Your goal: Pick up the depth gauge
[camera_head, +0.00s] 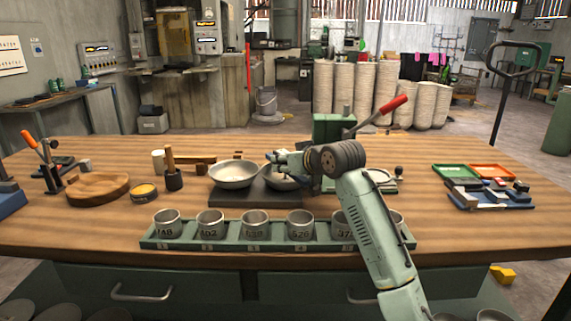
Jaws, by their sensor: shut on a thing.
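My gripper (275,160) is at the end of my green arm, above the dark base plate and just over the right-hand metal bowl (283,183). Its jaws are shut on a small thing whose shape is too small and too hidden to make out. I cannot pick out the depth gauge with certainty. A second metal bowl (233,174) sits just left of my gripper on the dark base plate (240,198). My wrist and forearm hide part of the bench behind and to the right.
A green rack (225,243) with several numbered metal cups runs along the front of the wooden bench (90,233). A round wooden board (97,187), a tin (144,192) and a mallet (172,172) stand left. A green machine with a red lever (383,108) stands behind my arm. Trays (491,171) lie right.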

